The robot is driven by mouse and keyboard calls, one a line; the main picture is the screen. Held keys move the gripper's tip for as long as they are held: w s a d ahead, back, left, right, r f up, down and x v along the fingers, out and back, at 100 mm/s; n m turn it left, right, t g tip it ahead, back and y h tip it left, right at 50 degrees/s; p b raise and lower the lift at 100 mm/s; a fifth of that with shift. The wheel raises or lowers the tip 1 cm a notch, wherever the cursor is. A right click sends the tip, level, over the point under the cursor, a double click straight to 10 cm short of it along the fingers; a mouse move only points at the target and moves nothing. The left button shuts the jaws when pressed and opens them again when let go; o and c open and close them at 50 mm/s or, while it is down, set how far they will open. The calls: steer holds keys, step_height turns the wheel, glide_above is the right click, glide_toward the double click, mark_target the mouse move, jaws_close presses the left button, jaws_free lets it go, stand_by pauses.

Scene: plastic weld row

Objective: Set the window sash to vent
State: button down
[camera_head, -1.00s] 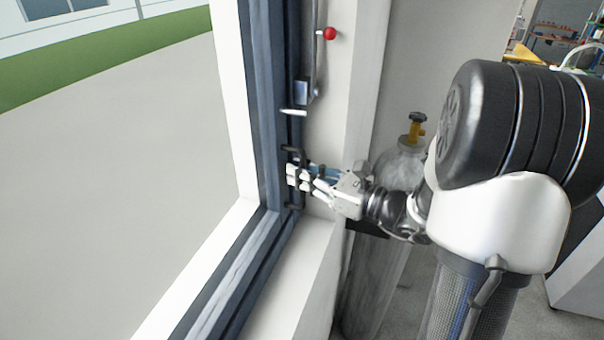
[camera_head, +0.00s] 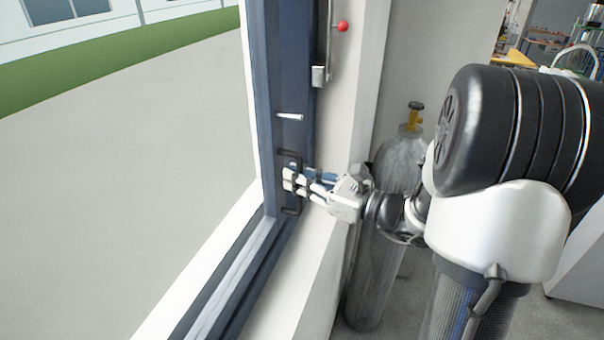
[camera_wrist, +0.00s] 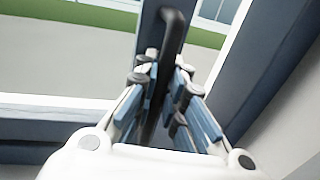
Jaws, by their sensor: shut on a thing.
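The window sash has a dark blue frame (camera_head: 283,60) around a clear pane, at the left in the head view. A black bar-shaped pull handle (camera_head: 290,153) is fixed upright on its side stile. A white lever handle (camera_head: 289,117) points sideways just above it. My gripper (camera_head: 291,180) is shut on the black pull handle, with its fingers on both sides of the bar. In the wrist view, the bar (camera_wrist: 171,35) runs between my gripper's fingers (camera_wrist: 165,90). The sash stands at an angle to its fixed frame; how far it is open I cannot tell.
A lever with a red ball (camera_head: 343,27) stands on the white jamb right of the sash. A grey gas cylinder (camera_head: 378,250) with a yellow valve stands close behind my wrist. The white sill (camera_head: 295,285) lies below. Shelves and a yellow surface are far right.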

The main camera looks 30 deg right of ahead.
steer(key=shift+s+a+r, duration=0.2)
steer(key=shift+s+a, duration=0.2)
steer(key=c, duration=2.1)
jaws_free()
steer(key=shift+w+d+f, duration=0.25)
steer(key=shift+w+d, duration=0.8)
steer(key=shift+w, duration=0.1)
steer(key=shift+o, duration=0.9)
steer(key=shift+d, duration=0.1)
steer(key=shift+o, duration=1.2)
steer(key=shift+s+a, duration=0.25)
steer(key=shift+s, duration=0.05)
steer(key=shift+s, duration=0.1)
steer(key=v, duration=1.2)
